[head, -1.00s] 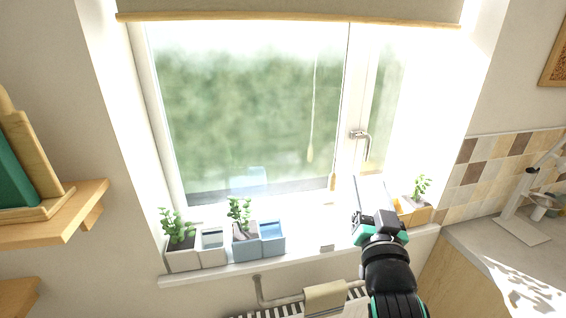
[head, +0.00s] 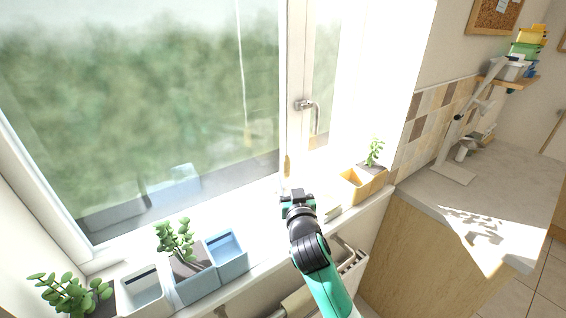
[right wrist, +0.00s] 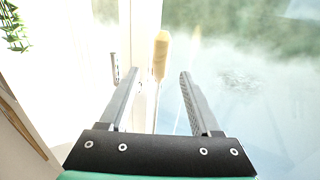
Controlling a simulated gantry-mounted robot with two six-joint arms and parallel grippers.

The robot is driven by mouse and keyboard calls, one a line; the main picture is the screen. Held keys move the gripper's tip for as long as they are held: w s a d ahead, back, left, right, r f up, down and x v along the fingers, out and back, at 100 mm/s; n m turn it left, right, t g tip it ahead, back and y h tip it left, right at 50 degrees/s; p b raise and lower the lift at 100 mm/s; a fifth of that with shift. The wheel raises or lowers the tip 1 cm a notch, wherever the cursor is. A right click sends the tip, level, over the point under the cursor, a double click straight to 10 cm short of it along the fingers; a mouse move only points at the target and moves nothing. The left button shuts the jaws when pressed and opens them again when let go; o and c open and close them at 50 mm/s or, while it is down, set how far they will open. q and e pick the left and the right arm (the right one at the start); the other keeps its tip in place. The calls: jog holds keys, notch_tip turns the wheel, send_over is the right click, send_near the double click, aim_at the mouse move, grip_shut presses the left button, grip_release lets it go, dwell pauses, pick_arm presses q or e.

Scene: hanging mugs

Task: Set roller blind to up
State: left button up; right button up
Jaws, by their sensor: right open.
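A wooden pull knob (head: 287,166) hangs at the window, just above my right gripper (head: 292,193) in the head view. In the right wrist view the knob (right wrist: 160,55) appears between the tips of my right gripper (right wrist: 158,82), which is open and empty. I cannot tell whether the knob is ahead of the fingertips or between them. A thin pale cord (head: 241,60) shows against the glass, perhaps a reflection. The roller blind itself is outside both current views. My left gripper is not in view.
The sill holds blue planters (head: 226,247), a white planter (head: 143,288) and a yellow planter (head: 355,181). A window handle (head: 309,108) sticks out above my right gripper. A grey counter (head: 480,190) stands at right, with a radiator below the sill.

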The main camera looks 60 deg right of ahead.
aim_at(284, 160)
jog(key=x, duration=1)
jog(key=shift+w+d, duration=0.15)
grip_shut()
dwell(1.0)
